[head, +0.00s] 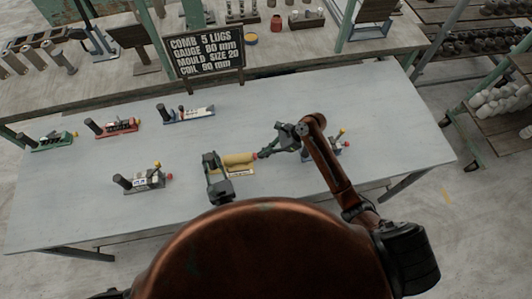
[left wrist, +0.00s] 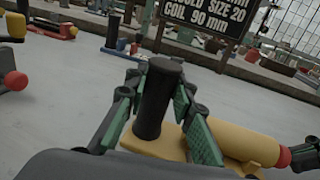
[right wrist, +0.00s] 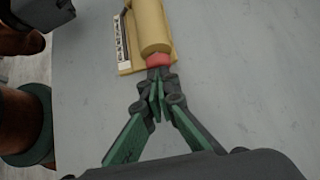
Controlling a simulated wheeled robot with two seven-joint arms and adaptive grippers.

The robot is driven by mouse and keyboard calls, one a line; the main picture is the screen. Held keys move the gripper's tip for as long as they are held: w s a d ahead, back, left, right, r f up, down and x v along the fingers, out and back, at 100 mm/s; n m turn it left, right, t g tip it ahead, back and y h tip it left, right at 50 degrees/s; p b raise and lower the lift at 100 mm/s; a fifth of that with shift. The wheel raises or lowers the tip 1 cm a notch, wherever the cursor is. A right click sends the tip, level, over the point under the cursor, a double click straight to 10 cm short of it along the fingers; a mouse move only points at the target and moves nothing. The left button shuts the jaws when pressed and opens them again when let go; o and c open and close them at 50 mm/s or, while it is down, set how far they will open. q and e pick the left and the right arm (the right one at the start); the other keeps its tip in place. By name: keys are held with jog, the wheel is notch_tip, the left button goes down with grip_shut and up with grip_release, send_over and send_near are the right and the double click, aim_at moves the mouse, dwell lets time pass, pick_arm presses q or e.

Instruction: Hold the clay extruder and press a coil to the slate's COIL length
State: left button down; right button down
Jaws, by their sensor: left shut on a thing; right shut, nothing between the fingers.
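The clay extruder (head: 239,159) has a yellow barrel on a yellow base, a black upright handle and a red end. It lies on the table in front of my body. My left gripper (head: 214,163) is shut on its black handle (left wrist: 158,98), with green finger pads on both sides. My right gripper (head: 268,153) is shut and empty, its fingertips at the red end (right wrist: 158,60); I cannot tell if they touch it. The slate (head: 204,53) reads COMB 5 LUGS, GAUGE 80 mm, MOULD SIZE 20, COIL 90 mm. No clay coil is visible.
Similar devices stand on the table (head: 90,200): green (head: 52,142), red (head: 116,127), blue (head: 188,114) and grey (head: 145,181). Another is partly hidden behind my right arm (head: 338,146). A bench with tools runs behind; shelves stand at the right.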

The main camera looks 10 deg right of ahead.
aim_at(255, 156)
jog(key=v, duration=0.9)
jog(key=c, duration=2.6)
grip_release()
jog(key=shift+d+r, duration=0.15)
jog(key=shift+r, duration=0.15)
jog(key=o, duration=0.6)
jog(key=a+r+h, duration=0.1)
jog(key=a, duration=0.1)
jog(key=a+r+h, duration=0.2)
jog(key=shift+w+a+r+g+h, duration=0.15)
jog(key=shift+r+g+h, duration=0.05)
jog(key=shift+g+h, duration=0.1)
jog(key=shift+o, duration=0.9)
jog(key=shift+a+r+h, duration=0.25)
jog(key=shift+h, duration=0.05)
jog(key=shift+o, duration=0.7)
jog(key=shift+a, duration=0.1)
jog(key=x, duration=1.1)
jog(key=shift+w+f, duration=0.2)
jog(key=shift+f, duration=0.15)
jog(key=shift+c, duration=0.6)
